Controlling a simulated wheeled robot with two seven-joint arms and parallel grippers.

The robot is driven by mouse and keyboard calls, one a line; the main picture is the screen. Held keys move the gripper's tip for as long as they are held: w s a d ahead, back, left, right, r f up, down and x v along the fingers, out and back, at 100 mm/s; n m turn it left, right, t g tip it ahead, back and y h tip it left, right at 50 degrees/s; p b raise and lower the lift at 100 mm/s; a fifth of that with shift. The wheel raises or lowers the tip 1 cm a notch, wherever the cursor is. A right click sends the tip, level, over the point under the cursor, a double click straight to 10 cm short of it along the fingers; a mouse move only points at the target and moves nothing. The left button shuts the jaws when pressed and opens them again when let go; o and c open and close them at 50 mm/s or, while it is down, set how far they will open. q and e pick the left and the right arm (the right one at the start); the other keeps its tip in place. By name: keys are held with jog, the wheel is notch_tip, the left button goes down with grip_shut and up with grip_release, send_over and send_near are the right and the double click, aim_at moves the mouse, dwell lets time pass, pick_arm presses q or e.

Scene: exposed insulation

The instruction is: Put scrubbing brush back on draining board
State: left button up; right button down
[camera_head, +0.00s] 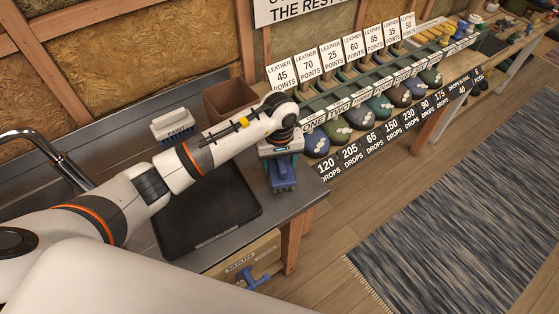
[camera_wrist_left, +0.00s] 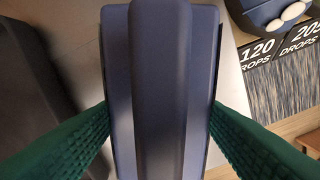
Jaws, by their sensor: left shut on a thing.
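The scrubbing brush (camera_head: 283,182) is a dark blue block with a raised ridge. My left gripper (camera_head: 281,160) is shut on it, over the right end of the grey counter. In the left wrist view the brush (camera_wrist_left: 160,90) sits between two green ribbed finger pads. Its underside is hidden, and I cannot tell whether it touches the counter. The draining board (camera_head: 205,235) is a black tray with a raised rim, left of the brush; my left arm covers part of it. My right gripper is not in view.
A tap (camera_head: 45,145) is at the left. A green rack (camera_head: 370,95) with signs and dark rounded items runs off right. The draining board's visible surface is clear.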

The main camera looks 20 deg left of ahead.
pick_arm(q)
jog(key=shift+f, duration=0.3)
jog(key=shift+f, duration=0.1)
jog(key=shift+f+b, duration=0.15)
jog(key=shift+b, duration=0.15)
jog(key=o, duration=1.1)
